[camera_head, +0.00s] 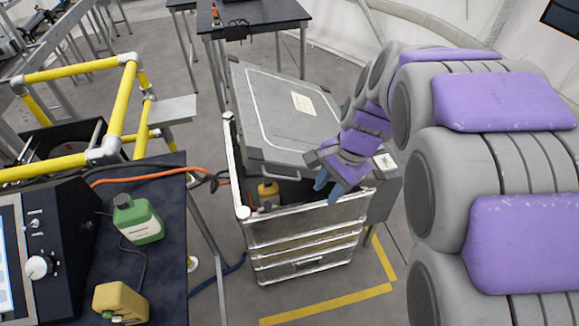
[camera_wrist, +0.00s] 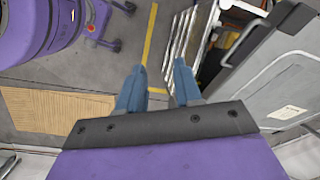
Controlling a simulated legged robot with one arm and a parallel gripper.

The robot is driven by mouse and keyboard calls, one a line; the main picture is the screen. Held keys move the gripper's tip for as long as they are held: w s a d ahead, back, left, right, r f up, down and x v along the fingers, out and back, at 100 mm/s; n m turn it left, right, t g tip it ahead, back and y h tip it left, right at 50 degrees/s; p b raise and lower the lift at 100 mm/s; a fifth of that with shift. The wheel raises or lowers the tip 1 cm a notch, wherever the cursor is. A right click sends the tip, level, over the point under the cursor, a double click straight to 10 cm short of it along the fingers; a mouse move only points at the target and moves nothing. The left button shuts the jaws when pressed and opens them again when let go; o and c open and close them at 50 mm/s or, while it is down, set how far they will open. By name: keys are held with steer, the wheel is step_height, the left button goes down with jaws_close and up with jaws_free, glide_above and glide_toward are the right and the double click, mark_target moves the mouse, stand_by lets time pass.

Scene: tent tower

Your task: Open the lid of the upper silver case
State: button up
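The upper silver case (camera_head: 300,232) stands on top of a stack of silver cases, right of the dark table. Its grey lid (camera_head: 285,112) is raised and tilted, with a gap along the front showing part of the inside. In the wrist view the lid (camera_wrist: 285,75) is at the right, and the case's silver wall (camera_wrist: 190,38) is at the top. My gripper (camera_head: 328,187) is above the case's front right, close to the lid's front edge; contact cannot be told. In the wrist view my gripper's blue fingers (camera_wrist: 159,72) are apart, with only floor between them.
A yellow item (camera_head: 268,191) shows inside the case. Taped floor (camera_head: 335,303) in front is clear.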

steer(key=w+a+m, duration=0.1)
steer(key=w+a, duration=0.1)
steer(key=w, duration=0.3)
steer(key=m+t+y, duration=0.1)
steer(key=m, duration=0.3)
glide_above(280, 176)
step_height(280, 176, down, 10)
steer(key=shift+y, duration=0.4)
steer(key=f, duration=0.1)
steer(key=d+f+b, duration=0.1)
steer(key=d+f, duration=0.1)
steer(key=f, duration=0.1)
steer(key=shift+f, duration=0.4)
steer(key=a, duration=0.2)
steer(key=a+f, duration=0.1)
steer(key=a, duration=0.1)
steer(key=shift+w+b, duration=0.1)
steer(key=shift+b, duration=0.2)
steer(key=d, duration=0.3)
steer(key=shift+r, duration=0.2)
jaws_close()
steer(key=shift+a, duration=0.55)
